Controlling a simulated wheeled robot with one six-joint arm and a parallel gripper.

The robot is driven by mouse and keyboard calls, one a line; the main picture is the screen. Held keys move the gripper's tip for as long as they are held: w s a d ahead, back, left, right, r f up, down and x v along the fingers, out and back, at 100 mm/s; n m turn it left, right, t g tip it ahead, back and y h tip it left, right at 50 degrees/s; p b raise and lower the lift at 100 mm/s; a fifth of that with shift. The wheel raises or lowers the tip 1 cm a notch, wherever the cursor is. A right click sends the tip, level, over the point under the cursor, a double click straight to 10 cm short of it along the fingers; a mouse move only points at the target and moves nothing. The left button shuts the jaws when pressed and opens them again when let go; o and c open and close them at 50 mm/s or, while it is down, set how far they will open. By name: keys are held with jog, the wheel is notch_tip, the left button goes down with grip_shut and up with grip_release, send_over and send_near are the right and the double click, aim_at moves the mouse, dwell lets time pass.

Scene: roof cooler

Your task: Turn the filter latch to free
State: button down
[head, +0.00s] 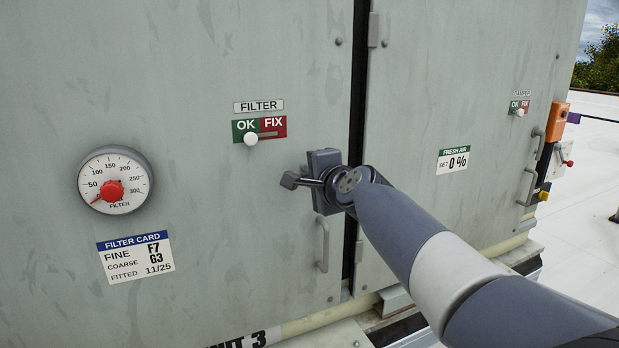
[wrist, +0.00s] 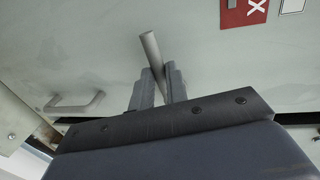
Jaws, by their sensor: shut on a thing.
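The filter latch shows as a grey rod-like lever (wrist: 150,47) in the wrist view, standing out near the pale door panel. My gripper (wrist: 162,82) is shut on this lever, one finger on each side, and the free end sticks out past the fingertips, leaning to the left. In the head view my gripper (head: 308,183) is at the door's right edge, below the FILTER sign. My gripper body hides the latch's base and pivot.
The OK/FIX indicator (head: 259,129) has its white knob under OK. A round filter gauge (head: 115,181) and filter card (head: 136,257) are at left. A door handle (head: 322,245) sits just below my gripper; the right door (head: 445,90) lies beyond a dark gap.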

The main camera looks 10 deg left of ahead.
jog(key=shift+r, duration=0.2)
dwell(0.4)
jog(key=c, duration=1.4)
grip_release()
jog(key=shift+f, duration=0.1)
jog(key=shift+d, duration=0.1)
jog(key=b+v, duration=0.1)
jog(key=v, duration=0.9)
jog(key=shift+s+d, duration=0.15)
jog(key=shift+s, duration=0.2)
jog(key=shift+w, duration=0.1)
jog(key=p+x, duration=0.1)
jog(key=x, duration=0.9)
jog(key=shift+w+a, duration=0.25)
jog(key=shift+w, duration=0.05)
